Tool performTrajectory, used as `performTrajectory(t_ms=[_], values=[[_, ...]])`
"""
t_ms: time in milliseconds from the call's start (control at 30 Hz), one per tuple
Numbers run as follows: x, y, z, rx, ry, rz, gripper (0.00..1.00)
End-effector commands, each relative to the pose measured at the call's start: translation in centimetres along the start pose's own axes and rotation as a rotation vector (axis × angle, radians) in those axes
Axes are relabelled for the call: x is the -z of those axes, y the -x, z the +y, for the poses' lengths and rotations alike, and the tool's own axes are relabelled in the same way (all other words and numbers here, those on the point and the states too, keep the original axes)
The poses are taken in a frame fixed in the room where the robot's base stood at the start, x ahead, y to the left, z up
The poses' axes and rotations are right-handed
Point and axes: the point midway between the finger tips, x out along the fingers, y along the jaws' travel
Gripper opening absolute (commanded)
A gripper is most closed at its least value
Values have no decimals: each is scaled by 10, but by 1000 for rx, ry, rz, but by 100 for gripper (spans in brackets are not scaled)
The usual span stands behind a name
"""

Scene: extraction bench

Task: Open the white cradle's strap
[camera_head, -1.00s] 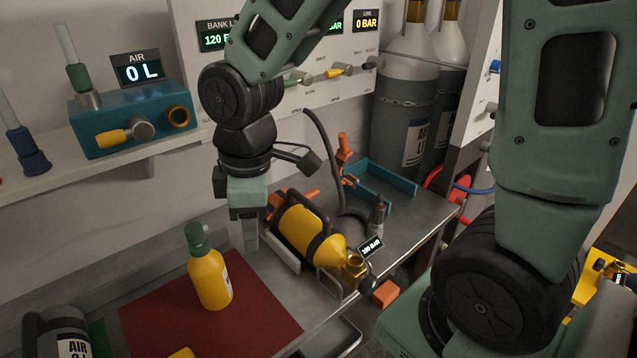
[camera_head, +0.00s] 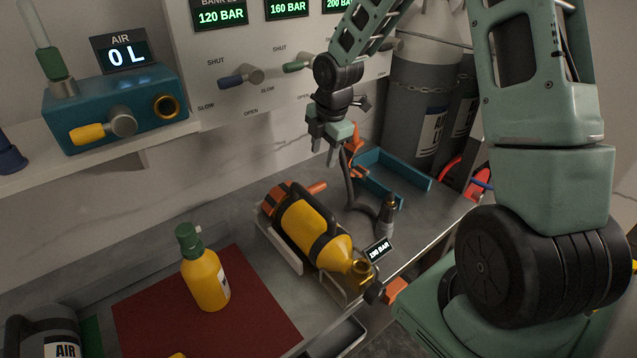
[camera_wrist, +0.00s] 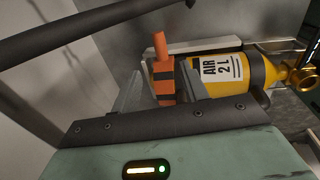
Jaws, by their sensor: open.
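The white cradle (camera_head: 285,254) stands on the grey bench and holds a yellow cylinder (camera_head: 301,224) lying on its side, brass valve toward the front right. A dark band (camera_head: 322,247) crosses the cylinder. An orange block with an orange lever (camera_head: 317,187) sits at the cylinder's back end; the lever also shows in the wrist view (camera_wrist: 160,46). My gripper (camera_head: 322,152) is open and empty, above and behind the cradle. In the wrist view its fingers (camera_wrist: 160,88) appear on either side of the orange block, but they are apart from it in the head view.
A teal cradle (camera_head: 402,170) with an orange lever stands at the back right. A dark hose (camera_head: 350,185) and an upright nozzle (camera_head: 387,216) are near my gripper. A yellow bottle (camera_head: 206,277) stands on a red mat (camera_head: 145,313). A gauge panel (camera_head: 275,50) rises behind.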

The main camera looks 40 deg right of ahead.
Motion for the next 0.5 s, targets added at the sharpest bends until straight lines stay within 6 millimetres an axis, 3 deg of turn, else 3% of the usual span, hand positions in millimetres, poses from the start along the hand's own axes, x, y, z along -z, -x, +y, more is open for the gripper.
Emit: performTrajectory(t_ms=[300, 500], values=[[2, -68, -1, 4, 2, 2, 44], [1, -99, 0, 2, 1, 2, 44]])
